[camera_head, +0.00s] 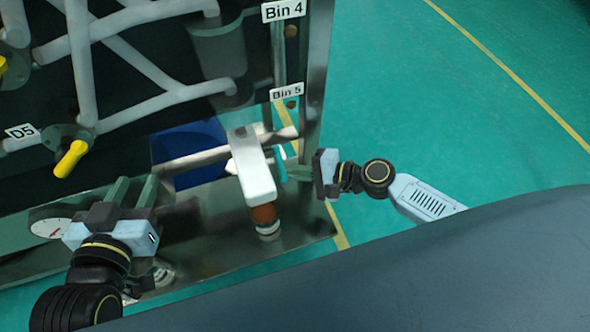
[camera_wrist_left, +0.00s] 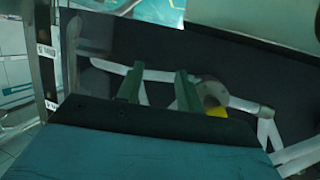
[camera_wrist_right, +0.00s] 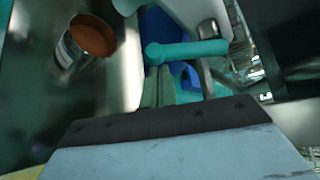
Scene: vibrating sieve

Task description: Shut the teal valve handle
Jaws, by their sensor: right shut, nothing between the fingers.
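The teal valve handle (camera_head: 279,157) is partly hidden behind a white pipe low on the machine's right side. In the right wrist view the teal handle (camera_wrist_right: 187,52) lies crosswise just beyond the fingertips. My right gripper (camera_head: 300,173) is just right of the handle in the head view, and in its wrist view its fingers (camera_wrist_right: 158,85) are together and empty. Whether they touch the handle I cannot tell. My left gripper (camera_head: 132,188) is open and empty at the machine's lower left; its parted fingers show in the left wrist view (camera_wrist_left: 158,85).
A yellow valve handle (camera_head: 71,158) by the D5 label is above and left of my left gripper. A metal post (camera_head: 315,80) stands above my right gripper. Floor to the right is clear.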

